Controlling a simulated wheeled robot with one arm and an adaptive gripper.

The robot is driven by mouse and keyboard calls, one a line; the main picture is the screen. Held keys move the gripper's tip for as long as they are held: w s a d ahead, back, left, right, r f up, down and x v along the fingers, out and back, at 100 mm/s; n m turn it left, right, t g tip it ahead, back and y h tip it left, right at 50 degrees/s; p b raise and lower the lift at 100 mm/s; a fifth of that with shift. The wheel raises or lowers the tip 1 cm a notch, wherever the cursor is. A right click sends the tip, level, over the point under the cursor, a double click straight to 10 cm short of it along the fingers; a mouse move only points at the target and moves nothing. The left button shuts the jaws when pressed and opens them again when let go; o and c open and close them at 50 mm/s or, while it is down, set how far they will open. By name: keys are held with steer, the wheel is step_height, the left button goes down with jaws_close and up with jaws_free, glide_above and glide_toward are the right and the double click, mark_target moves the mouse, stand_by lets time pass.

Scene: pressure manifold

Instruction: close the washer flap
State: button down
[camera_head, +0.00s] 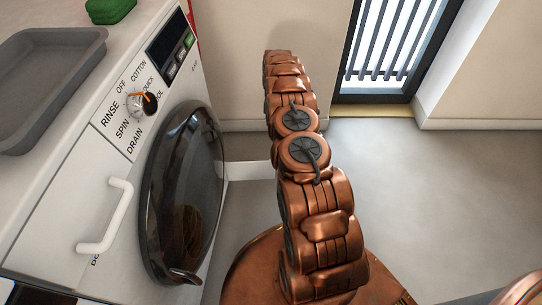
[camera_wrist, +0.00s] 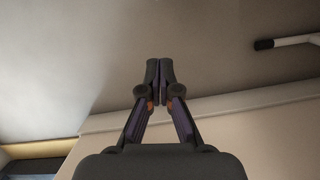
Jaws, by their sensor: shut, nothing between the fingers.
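The white washer stands at the left in the head view, with a round dark glass door (camera_head: 182,195) that appears at or near its front; I cannot tell if it is fully shut. A pale strip (camera_head: 250,171) juts out low to the right of the washer, partly behind my arm; I cannot tell whether it is the flap. My gripper (camera_wrist: 159,82) is shut and empty in the wrist view, its fingertips together over a plain grey surface. In the head view my copper arm hides the gripper.
A dial (camera_head: 142,103) and a white bar handle (camera_head: 105,216) are on the washer front. A grey tray (camera_head: 49,79) and a green item (camera_head: 110,10) sit on top. Open floor (camera_head: 420,190) lies right of my arm. The wrist view shows a pale bar (camera_wrist: 294,41) with a black end.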

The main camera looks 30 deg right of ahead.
steer(key=s+a+f+b, duration=0.4)
steer(key=s+f, duration=0.1)
steer(key=f, duration=0.5)
steer(key=shift+f, duration=0.2)
stand_by(0.5)
steer(key=shift+s+r, duration=0.1)
stand_by(0.4)
